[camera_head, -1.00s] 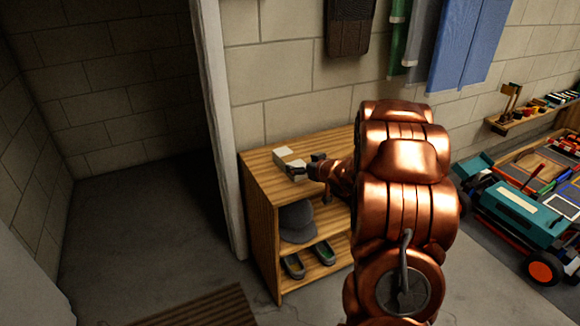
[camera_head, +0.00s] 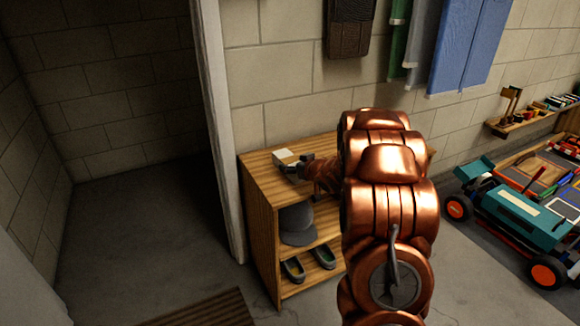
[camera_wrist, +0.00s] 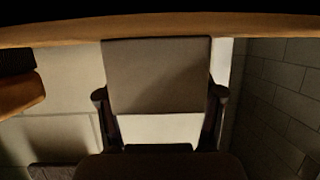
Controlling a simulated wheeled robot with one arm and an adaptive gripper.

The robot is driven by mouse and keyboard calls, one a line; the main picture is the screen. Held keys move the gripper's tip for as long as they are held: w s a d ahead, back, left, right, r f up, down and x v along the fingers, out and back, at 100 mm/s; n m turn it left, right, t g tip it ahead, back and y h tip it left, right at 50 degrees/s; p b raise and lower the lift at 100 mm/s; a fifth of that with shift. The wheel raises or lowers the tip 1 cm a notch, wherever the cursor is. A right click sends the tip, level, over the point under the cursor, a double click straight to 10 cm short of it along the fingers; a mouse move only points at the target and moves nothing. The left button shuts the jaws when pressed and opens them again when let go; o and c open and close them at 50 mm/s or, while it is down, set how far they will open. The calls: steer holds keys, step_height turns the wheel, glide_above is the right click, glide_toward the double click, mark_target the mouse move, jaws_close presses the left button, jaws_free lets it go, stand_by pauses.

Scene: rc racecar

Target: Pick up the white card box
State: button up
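The white card box (camera_head: 288,157) sits on the wooden shelf's top board near its left end in the head view. In the wrist view the box (camera_wrist: 157,75) fills the space between my fingers, its large face in shadow and a paler strip below it. My gripper (camera_head: 297,171) is at the box's near right side in the head view. In the wrist view my gripper (camera_wrist: 159,95) has its fingers spread wide, one at each side of the box. Firm contact cannot be made out.
The wooden shelf (camera_head: 262,230) holds a grey cap (camera_head: 298,224) and shoes (camera_head: 293,270) below. A door post (camera_head: 222,140) stands just left of it. A teal racecar (camera_head: 515,215) is at right. Bare floor (camera_head: 140,235) lies at left.

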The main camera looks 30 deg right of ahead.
steer(key=c, duration=0.6)
steer(key=shift+r, duration=0.1)
